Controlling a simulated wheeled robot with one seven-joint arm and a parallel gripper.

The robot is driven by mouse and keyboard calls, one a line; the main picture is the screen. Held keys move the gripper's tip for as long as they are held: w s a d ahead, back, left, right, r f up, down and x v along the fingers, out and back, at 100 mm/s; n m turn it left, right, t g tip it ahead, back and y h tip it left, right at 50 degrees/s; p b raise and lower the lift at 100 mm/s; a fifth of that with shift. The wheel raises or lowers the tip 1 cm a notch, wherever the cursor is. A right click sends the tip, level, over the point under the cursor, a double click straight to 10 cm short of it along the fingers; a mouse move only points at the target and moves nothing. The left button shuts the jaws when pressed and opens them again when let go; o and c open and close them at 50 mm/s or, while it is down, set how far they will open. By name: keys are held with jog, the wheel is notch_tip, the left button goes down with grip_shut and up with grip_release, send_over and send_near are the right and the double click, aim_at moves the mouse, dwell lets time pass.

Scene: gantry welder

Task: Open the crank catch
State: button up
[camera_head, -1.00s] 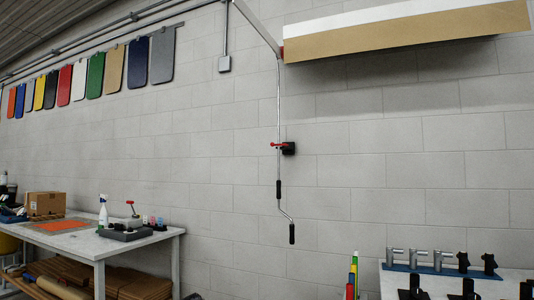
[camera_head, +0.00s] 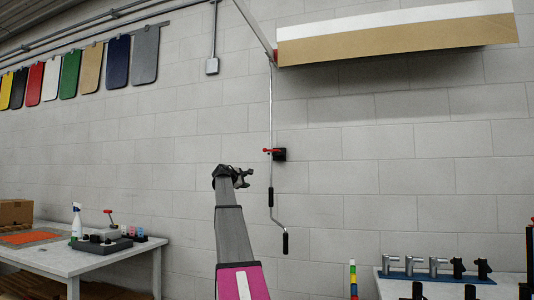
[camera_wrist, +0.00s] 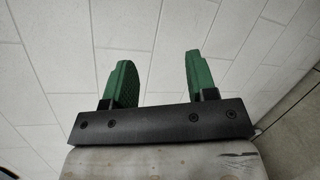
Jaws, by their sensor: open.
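The crank catch is a small black block (camera_head: 281,154) on the wall with a red lever (camera_head: 271,151) lying across the crank rod. The thin metal crank rod (camera_head: 271,110) hangs down from the awning, with black grips (camera_head: 285,243) at its bent lower end. My gripper (camera_head: 247,177) is left of the rod and a little below the catch, apart from both in the picture. In the wrist view its two green fingers (camera_wrist: 160,82) stand apart with nothing between them. The wrist view shows only wall blocks beyond the fingers, not the catch.
An awning case (camera_head: 395,38) juts from the wall above. A workbench (camera_head: 100,258) with a spray bottle (camera_head: 76,220) stands at left. Another bench (camera_head: 450,288) with pipe fittings is at lower right. The wall around the catch is bare.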

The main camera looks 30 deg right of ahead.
aim_at(264, 150)
jog(key=s+d+r+n+h, duration=0.1)
jog(key=d+r, duration=0.1)
jog(key=r, duration=0.6)
jog(key=s+d+r+h, duration=0.1)
jog(key=d+r+h, duration=0.15)
jog(key=r, duration=0.55)
jog(key=shift+g+y, duration=0.3)
jog(key=shift+y, duration=0.15)
jog(key=x, duration=1)
jog(key=shift+d+r, duration=0.15)
jog(key=shift+d, duration=0.3)
grip_shut()
